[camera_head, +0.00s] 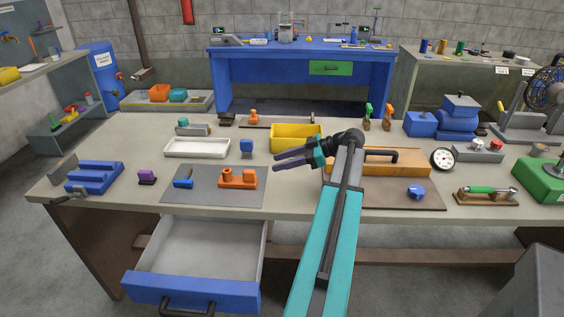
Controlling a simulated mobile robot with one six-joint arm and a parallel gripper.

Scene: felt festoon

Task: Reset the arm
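My arm, with teal links, reaches up from the bottom of the head view over the grey workbench (225,210). It bends at a dark joint, and my gripper (277,161) points left above the middle of the bench. Its two dark purple fingers appear a little apart, with nothing visible between them. The gripper is in front of the yellow bin (297,144) in the picture. Its exact height above the bench is hard to tell.
An open drawer (190,291) with a blue front juts out below the bench. A white tray (197,155), an orange block (237,179) on a grey mat, and an orange case (400,168) surround the gripper. A dial gauge (443,158) stands to the right.

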